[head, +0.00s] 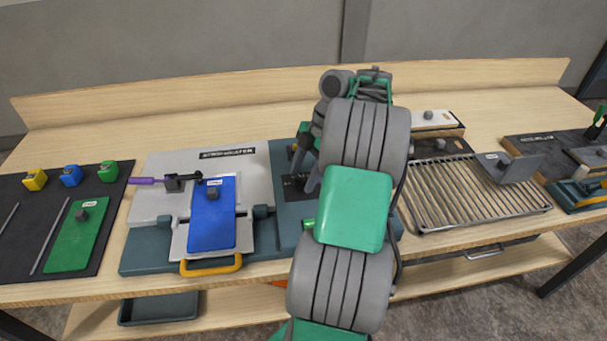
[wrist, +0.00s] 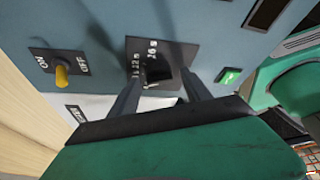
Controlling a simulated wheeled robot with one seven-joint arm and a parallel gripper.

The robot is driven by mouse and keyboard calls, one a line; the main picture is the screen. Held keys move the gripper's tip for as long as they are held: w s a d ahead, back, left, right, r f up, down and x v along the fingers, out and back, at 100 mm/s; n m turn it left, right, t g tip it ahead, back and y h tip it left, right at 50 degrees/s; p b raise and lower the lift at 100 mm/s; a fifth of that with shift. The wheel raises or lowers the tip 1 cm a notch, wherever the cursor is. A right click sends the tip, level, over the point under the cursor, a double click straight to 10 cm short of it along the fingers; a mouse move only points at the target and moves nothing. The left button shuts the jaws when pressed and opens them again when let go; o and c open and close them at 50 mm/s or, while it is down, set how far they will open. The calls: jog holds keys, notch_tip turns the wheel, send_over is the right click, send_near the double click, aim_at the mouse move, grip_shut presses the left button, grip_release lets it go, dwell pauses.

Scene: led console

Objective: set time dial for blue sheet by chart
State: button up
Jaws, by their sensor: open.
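The blue sheet (head: 212,220) lies flat on the light plate of the press machine (head: 155,262), with a small grey block and a white tag on it. The time dial (wrist: 159,80) is a dark knob on a black plate with white numbers, of which 12 and 16 seem to show. My gripper (wrist: 160,88) is open, with one finger on each side of the dial. I cannot tell whether the fingers touch it. The knob's pointer is hidden or too dark to read. In the head view my arm covers much of the console. I cannot make out a chart.
A yellow toggle switch (wrist: 61,75) marked ON and OFF sits left of the dial. A lit green button (wrist: 229,76) sits to its right. A green sheet (head: 75,240) lies on a black mat at left. A wire rack (head: 470,195) stands right of my arm.

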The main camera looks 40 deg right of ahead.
jog(key=p+v, duration=0.6)
jog(key=v, duration=0.2)
jog(key=shift+f, duration=0.1)
jog(key=w+a+r+m+h, duration=0.1)
jog(key=w+a+r+m, duration=0.15)
jog(key=a, duration=0.45)
jog(key=w+a+r+m, duration=0.2)
jog(key=w+a+r, duration=0.15)
jog(key=a, duration=0.45)
jog(key=s+a+m+t+h, duration=0.1)
jog(key=a+m, duration=0.4)
jog(key=a, duration=0.6)
jog(key=s+a+f+m+t+h, duration=0.2)
jog(key=s+a+m, duration=0.3)
jog(key=s, duration=0.3)
jog(key=shift+s+f+m, duration=0.35)
jog(key=shift+m, duration=0.2)
